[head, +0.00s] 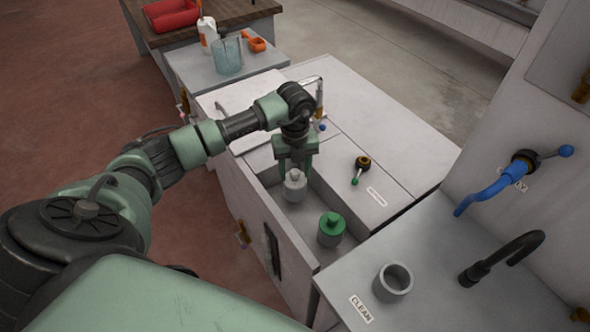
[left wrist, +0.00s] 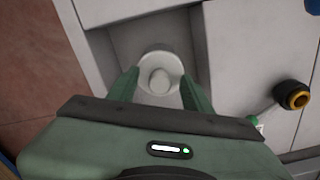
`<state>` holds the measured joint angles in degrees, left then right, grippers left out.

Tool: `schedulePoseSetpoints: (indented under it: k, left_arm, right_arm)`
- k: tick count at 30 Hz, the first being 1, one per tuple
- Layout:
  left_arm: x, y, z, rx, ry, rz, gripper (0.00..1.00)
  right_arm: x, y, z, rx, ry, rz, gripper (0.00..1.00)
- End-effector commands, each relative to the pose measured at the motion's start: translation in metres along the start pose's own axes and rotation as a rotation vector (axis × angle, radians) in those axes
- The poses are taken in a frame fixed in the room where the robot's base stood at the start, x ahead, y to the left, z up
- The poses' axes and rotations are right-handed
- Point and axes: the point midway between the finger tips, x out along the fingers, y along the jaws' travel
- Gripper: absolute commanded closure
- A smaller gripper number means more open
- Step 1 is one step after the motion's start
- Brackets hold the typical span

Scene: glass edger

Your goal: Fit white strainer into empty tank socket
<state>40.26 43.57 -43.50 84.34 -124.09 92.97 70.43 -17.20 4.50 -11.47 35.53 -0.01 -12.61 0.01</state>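The white strainer (head: 295,186) is upright in the recessed tank (head: 316,202), toward its back end. My left gripper (head: 294,172) points down over it, with a finger on each side of its top. In the left wrist view the strainer (left wrist: 160,74) lies between the two fingertips (left wrist: 160,84), and gaps seem to show beside its knob. I cannot tell whether the fingers touch it or whether it is seated in a socket. A green-topped strainer (head: 331,230) stands nearer the front of the same tank. My right gripper is not in view.
A grey cup (head: 392,282) stands by the CLEAN label on the right counter. A black spout (head: 500,258) and blue valve pipe (head: 490,190) are nearby. A green-tipped valve (head: 361,168) sits beside the tank. A clear jug (head: 227,56) stands behind.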

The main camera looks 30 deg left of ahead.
Motion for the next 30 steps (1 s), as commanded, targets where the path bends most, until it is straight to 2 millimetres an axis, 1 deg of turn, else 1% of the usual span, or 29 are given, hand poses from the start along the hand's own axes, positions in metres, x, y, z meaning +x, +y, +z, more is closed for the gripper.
schedulePoseSetpoints:
  k: [5,8,18,21,24,30]
  left_arm:
    - [-0.001,0.000,0.000,0.000,0.000,0.000,0.50]
    - [-0.007,-0.001,0.001,0.000,-0.001,-0.002,0.50]
    - [-0.062,-0.001,0.001,0.001,-0.002,-0.003,0.50]
    - [-0.072,0.000,0.001,0.000,-0.002,-0.002,0.50]
    - [-0.077,0.000,0.000,0.000,0.000,0.000,0.50]
    - [-0.078,0.000,0.000,0.000,0.000,0.000,0.50]
  right_arm:
    - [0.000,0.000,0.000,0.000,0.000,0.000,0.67]
    - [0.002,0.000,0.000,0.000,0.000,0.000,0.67]
    - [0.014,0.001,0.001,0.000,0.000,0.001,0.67]
    - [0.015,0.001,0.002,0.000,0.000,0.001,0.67]
    - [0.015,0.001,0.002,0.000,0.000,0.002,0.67]
    - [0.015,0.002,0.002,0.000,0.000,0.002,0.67]
